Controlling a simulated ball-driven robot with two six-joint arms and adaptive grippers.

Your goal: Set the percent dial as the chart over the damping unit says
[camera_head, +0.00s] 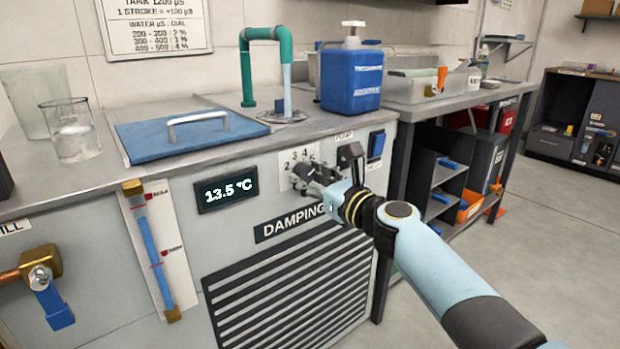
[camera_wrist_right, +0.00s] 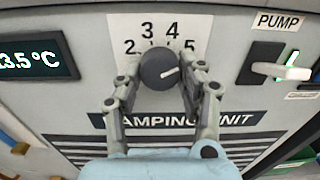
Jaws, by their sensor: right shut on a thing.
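The percent dial (camera_wrist_right: 157,68) is a dark round knob on a white scale plate (camera_wrist_right: 205,25) with the figures 2, 3, 4 and 5. Its white mark points right and slightly up, nearest the 5. My right gripper (camera_head: 301,175) is at the front of the damping unit (camera_head: 235,158). In the right wrist view my right gripper (camera_wrist_right: 157,80) has one finger on each side of the dial and is shut on it. The chart (camera_head: 153,25) on the wall lists water ranges: 200-300 gives 2 %, 300-400 gives 3 %, 400-500 gives 4 %. My left gripper is out of view.
A display (camera_head: 226,191) reads 13.5 °C. A pump switch (camera_wrist_right: 268,66) sits right of the dial. On top are a blue lid (camera_head: 185,136), a glass beaker (camera_head: 70,130), a green pipe (camera_head: 265,35) and a blue canister (camera_head: 351,78). A brass valve (camera_head: 40,265) is at left.

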